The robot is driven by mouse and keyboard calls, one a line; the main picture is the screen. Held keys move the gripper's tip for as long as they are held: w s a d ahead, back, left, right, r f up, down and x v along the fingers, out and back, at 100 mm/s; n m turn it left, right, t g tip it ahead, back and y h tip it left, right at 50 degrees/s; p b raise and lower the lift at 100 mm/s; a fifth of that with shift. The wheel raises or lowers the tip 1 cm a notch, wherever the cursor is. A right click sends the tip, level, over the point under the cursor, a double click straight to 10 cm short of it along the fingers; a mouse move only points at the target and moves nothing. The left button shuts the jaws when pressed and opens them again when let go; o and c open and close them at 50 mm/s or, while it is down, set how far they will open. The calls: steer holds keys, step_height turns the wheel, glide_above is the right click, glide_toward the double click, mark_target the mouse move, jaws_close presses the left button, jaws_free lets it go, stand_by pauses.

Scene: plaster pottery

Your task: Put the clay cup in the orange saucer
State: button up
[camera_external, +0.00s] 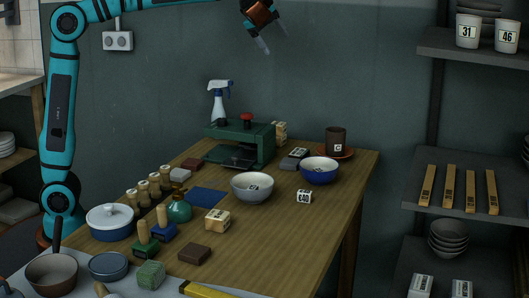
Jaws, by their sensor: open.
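A dark brown clay cup (336,138) with a small white label stands upright at the far right end of the wooden table. It stands on the orange saucer (349,153), whose rim shows around the cup's foot. My gripper (273,38) is high above the table at the top of the view, left of the cup and well apart from it. Its two fingers are open and point down, with nothing between them.
A blue bowl (319,171) and a white bowl (252,187) stand in front of the saucer. A green press (242,142) and a spray bottle (219,103) are left of it. The table's right front area (290,235) is clear.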

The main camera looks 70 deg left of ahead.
steer(key=s+a+r+n+t, duration=0.1)
steer(key=s+a+n+t, duration=0.25)
steer(key=s, duration=0.75)
steer(key=s+a+r+n+t, duration=0.2)
steer(key=s+a+n, duration=0.15)
steer(key=s, duration=0.65)
steer(key=s+a+r+n+t, duration=0.1)
steer(key=s+a+n+t, duration=0.3)
steer(key=s, duration=0.7)
steer(key=s+a+f+n+t+y, duration=0.1)
steer(key=s+a+f+n, duration=0.2)
steer(key=s, duration=0.8)
steer(key=shift+s+f+t, duration=0.2)
steer(key=shift+f+t, duration=0.15)
steer(key=shift+f, duration=0.35)
